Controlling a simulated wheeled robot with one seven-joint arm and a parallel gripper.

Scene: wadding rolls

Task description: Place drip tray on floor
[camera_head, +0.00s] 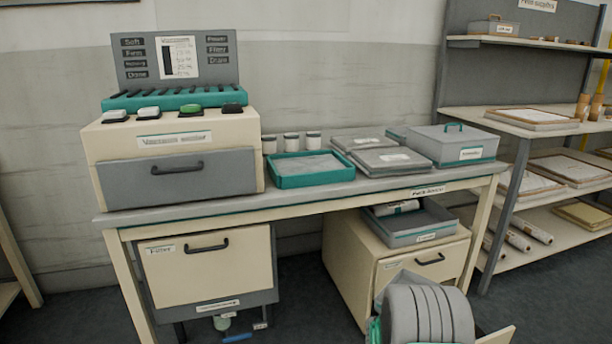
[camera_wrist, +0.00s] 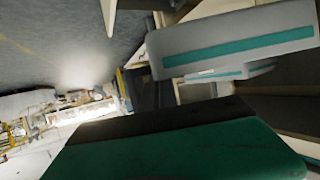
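No tray can be read as the drip tray for sure. A shallow teal tray (camera_head: 313,170) with a grey inside lies on the worktable (camera_head: 285,201). An open grey tray (camera_head: 412,222) with a white roll in it sits on the low cabinet under the table's right side. The floor (camera_head: 300,300) is dark. My grey ribbed arm shows at the lower right in the head view, in front of the cabinet. My gripper's fingers cannot be made out there. A large teal and black surface fills the bottom of the wrist view; whether it is gripper or held thing is unclear.
A shelf rack (camera_head: 545,128) stands at the right. A grey body with a teal stripe (camera_wrist: 235,45) is close in the wrist view. Floor between the cabinets is clear.

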